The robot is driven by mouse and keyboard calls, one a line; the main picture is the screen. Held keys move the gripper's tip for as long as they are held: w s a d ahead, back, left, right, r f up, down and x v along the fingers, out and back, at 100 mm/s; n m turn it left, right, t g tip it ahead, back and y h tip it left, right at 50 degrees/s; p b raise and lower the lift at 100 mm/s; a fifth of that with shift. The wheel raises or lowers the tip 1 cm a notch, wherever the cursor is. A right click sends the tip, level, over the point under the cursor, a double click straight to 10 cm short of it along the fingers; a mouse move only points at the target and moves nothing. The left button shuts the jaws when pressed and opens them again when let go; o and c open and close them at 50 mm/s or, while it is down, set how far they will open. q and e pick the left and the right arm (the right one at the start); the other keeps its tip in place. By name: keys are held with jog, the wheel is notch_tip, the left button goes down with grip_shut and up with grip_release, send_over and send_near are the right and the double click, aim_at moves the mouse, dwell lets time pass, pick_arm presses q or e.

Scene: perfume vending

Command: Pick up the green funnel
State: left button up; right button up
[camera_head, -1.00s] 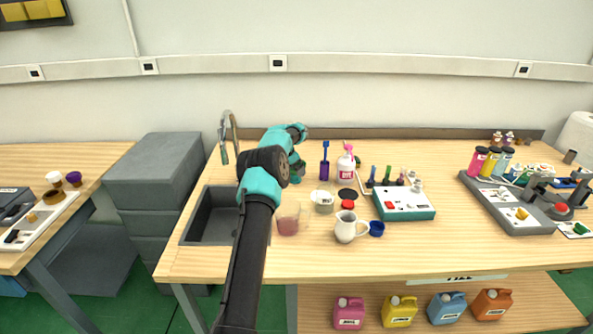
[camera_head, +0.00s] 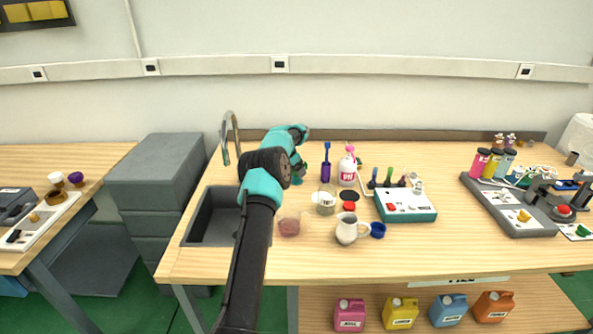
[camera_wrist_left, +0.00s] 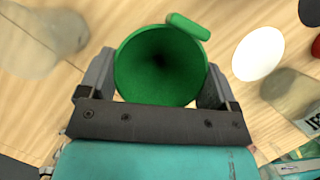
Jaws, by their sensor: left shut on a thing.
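The green funnel (camera_wrist_left: 160,62) fills the upper middle of the left wrist view, its wide mouth facing the camera and a small tab at its upper right rim. My left gripper (camera_wrist_left: 155,78) is shut on it, one finger on each side. In the head view my left gripper (camera_head: 298,174) is at the back of the table, right of the sink, largely hidden by my own arm. The funnel cannot be made out clearly there. I cannot tell whether it is clear of the table. My right gripper is not in view.
Close to the right stand a purple-and-blue brush (camera_head: 326,165) and a white-and-pink bottle (camera_head: 348,170). The sink (camera_head: 210,218) is at left.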

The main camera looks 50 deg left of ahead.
pick_arm(q)
notch_tip(320, 180, up, 10)
dwell(0.5)
dwell(0.4)
